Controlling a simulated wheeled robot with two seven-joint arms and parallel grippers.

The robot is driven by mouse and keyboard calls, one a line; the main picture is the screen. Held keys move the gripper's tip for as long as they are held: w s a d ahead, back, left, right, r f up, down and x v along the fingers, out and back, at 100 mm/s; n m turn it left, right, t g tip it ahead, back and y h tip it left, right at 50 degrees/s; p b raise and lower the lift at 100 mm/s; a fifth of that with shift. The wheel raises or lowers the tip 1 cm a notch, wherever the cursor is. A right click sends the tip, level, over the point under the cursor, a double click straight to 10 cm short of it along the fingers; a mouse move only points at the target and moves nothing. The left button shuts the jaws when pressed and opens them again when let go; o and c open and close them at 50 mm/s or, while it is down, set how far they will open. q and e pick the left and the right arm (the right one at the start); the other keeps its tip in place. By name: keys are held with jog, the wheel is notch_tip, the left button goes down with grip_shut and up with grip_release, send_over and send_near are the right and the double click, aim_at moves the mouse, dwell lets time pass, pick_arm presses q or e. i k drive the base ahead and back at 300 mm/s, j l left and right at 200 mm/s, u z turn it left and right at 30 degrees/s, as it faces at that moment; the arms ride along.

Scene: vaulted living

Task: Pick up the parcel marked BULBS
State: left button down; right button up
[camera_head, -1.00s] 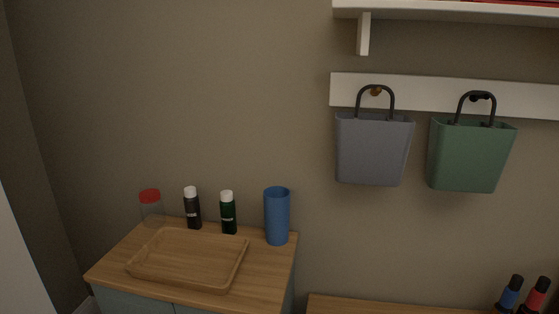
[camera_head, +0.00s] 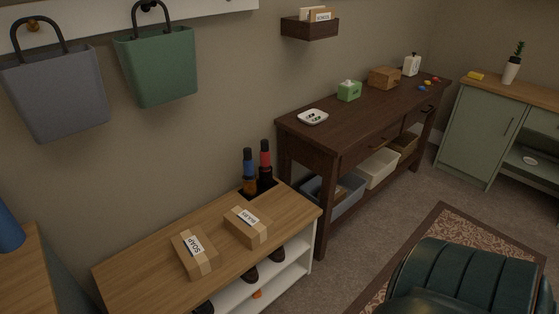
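Two cardboard parcels lie on the wooden top of the low shoe bench. The left parcel (camera_head: 195,254) has a white label that seems to read SOAP. The right parcel (camera_head: 246,228) has a white label that is tilted and too small to read with certainty; it may be the one marked BULBS. The two parcels lie apart, with a small gap between them. Neither of my grippers is in view.
A green armchair (camera_head: 455,275) stands at front right. Grey (camera_head: 57,95) and green (camera_head: 158,65) bins hang above.

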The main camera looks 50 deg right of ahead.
aim_at(252, 227)
jog(key=z, duration=1.2)
